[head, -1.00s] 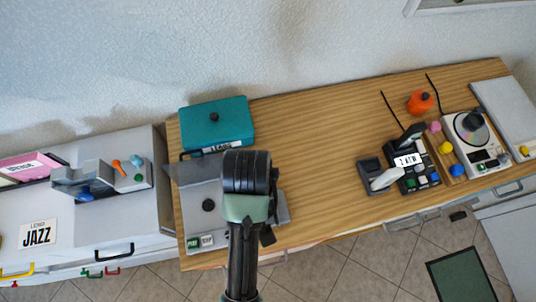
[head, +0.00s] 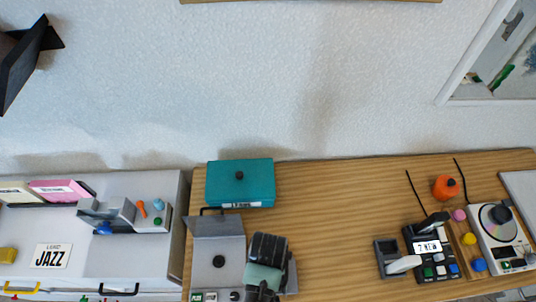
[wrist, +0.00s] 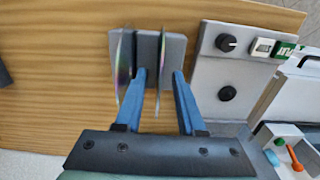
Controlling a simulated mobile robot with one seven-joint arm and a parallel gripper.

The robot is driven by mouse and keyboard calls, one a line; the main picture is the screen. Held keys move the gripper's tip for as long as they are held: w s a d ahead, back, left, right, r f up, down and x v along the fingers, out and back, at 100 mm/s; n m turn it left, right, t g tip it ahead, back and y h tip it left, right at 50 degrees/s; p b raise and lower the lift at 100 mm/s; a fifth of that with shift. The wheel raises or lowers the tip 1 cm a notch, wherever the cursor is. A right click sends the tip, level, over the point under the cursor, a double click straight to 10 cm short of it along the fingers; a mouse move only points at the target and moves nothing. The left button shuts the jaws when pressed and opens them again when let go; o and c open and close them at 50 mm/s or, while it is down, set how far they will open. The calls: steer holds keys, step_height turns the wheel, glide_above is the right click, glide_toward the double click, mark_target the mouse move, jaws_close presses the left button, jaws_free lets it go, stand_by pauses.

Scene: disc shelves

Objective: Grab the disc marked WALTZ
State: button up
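My gripper (wrist: 160,84) shows in the wrist view with two blue fingers spread apart. A thin shiny disc (wrist: 161,78) stands edge-on in the gap between them, with space visible on both sides. A second disc (wrist: 123,62) stands edge-on to the left, outside the left finger. Both stand in slots of a small grey rack (wrist: 175,50) on the wooden top. No marking can be read on either disc, so I cannot tell which is WALTZ. In the head view the arm's dark end (head: 268,250) covers the rack and discs.
A teal box (head: 240,185) stands behind the grey player with an open lid (head: 215,254). A white counter with a JAZZ sign (head: 52,256) and a pink box (head: 62,190) is at left. A dark device (head: 428,243) and a turntable (head: 498,240) are at right. The middle wood is bare.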

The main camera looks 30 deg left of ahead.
steer(key=shift+w+f, duration=0.15)
steer(key=shift+f, duration=1.3)
jaws_close()
